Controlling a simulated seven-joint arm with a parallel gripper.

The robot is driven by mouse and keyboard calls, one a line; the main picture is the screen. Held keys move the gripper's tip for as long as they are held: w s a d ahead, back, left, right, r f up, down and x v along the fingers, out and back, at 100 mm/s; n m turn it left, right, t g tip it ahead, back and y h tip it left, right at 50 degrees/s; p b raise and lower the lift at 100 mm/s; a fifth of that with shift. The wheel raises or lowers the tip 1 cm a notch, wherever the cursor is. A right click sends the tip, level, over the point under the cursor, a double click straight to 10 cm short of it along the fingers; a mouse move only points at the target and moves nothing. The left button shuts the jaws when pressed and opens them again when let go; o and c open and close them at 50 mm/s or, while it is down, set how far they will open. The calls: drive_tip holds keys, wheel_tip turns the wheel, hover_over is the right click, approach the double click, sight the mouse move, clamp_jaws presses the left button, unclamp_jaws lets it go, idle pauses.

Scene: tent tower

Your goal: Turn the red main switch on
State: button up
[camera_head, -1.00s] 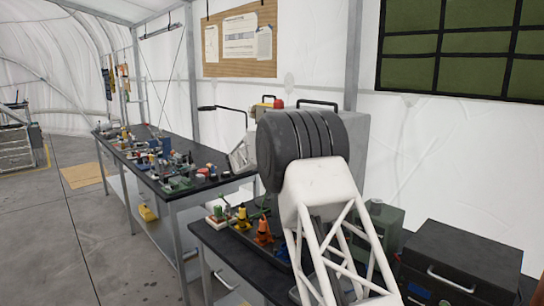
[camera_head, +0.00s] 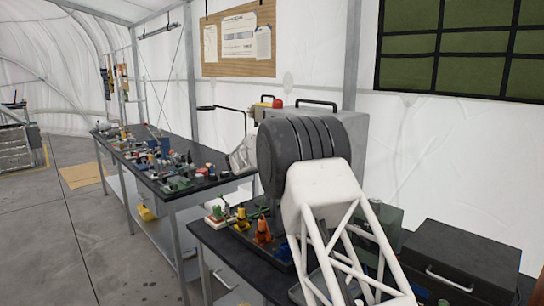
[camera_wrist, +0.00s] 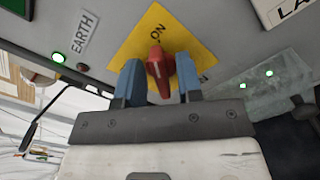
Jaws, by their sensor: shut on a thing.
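The red main switch (camera_wrist: 160,70) is a red handle on a yellow plate (camera_wrist: 135,45) in the wrist view. It stands nearly upright in the picture, tilted slightly, with its upper end close to the word ON. My gripper (camera_wrist: 159,80) has its two blue fingers on either side of the handle and is shut on it. The lower part of the plate is partly hidden by the fingers. In the head view the switch and fingertips are hidden behind my arm; the grey cabinet (camera_head: 357,135) shows behind it.
The panel has a lit green lamp (camera_wrist: 58,57), a dark red lamp (camera_wrist: 84,67) and an EARTH label (camera_wrist: 86,32). In the head view, a black case (camera_head: 460,262) stands at right. Small parts crowd the long bench (camera_head: 215,165). The floor at left is mostly clear.

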drive_tip(key=shift+m, duration=0.6)
drive_tip(key=o, duration=0.5)
drive_tip(key=shift+o, duration=0.2)
drive_tip(key=shift+s+a, duration=0.1)
drive_tip(key=v, duration=0.7)
drive_tip(key=shift+s, duration=0.25)
drive_tip(key=shift+a, duration=0.2)
drive_tip(key=shift+d+r, duration=0.1)
drive_tip(key=shift+d, duration=0.05)
